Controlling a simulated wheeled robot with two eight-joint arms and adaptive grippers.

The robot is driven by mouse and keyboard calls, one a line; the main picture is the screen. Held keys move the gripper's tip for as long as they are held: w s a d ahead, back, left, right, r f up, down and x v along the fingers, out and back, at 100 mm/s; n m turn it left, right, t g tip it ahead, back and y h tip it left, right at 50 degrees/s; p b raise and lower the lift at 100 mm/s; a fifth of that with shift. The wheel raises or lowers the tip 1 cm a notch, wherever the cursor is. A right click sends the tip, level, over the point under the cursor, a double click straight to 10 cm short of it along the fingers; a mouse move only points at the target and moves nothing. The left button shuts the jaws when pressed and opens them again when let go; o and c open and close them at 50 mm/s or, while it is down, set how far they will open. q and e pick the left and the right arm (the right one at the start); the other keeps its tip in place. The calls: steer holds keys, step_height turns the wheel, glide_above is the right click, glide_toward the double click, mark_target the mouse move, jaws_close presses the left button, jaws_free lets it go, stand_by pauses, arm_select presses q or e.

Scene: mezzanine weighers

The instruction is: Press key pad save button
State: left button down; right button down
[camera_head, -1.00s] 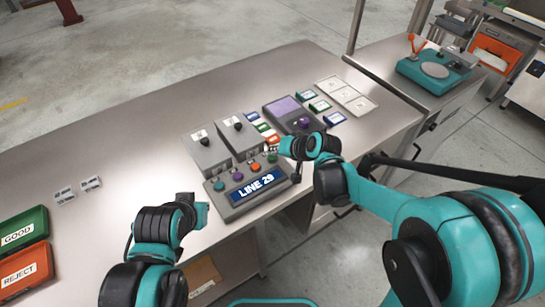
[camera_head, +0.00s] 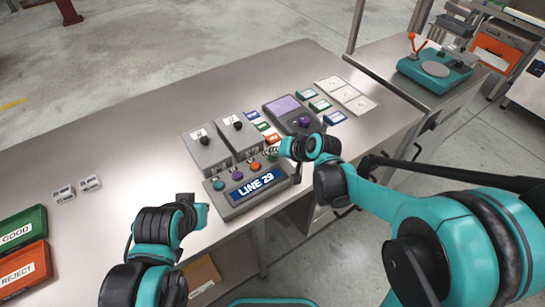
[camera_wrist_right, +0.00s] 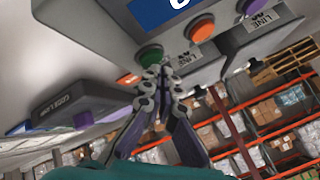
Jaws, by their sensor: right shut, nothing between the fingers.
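The grey LINE 29 panel (camera_head: 232,206) stands near the bench's front edge with a row of coloured buttons, among them a teal one (camera_head: 219,184), a purple one (camera_head: 237,176) and an orange one (camera_head: 254,167). A dark device with a purple screen (camera_head: 284,107) and a round purple button (camera_head: 304,121) stands behind; I cannot read a save label on either. My right gripper (camera_head: 270,150) is shut and empty at the panel's right end. In the right wrist view its fingertips (camera_wrist_right: 155,75) are close to a green button (camera_wrist_right: 150,54); contact is unclear. My left gripper (camera_head: 187,199) hangs by the bench's front edge, its fingers unclear.
Green GOOD (camera_head: 20,228) and orange REJECT (camera_head: 22,268) trays sit at the left.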

mark_target(275, 158)
steer(key=shift+f+b, duration=0.35)
steer(key=shift+f, duration=0.05)
stand_by(0.6)
steer(key=shift+r, duration=0.15)
steer(key=shift+r+p, duration=0.75)
step_height(275, 158, up, 5)
steer(key=p, duration=0.4)
stand_by(0.5)
stand_by(0.5)
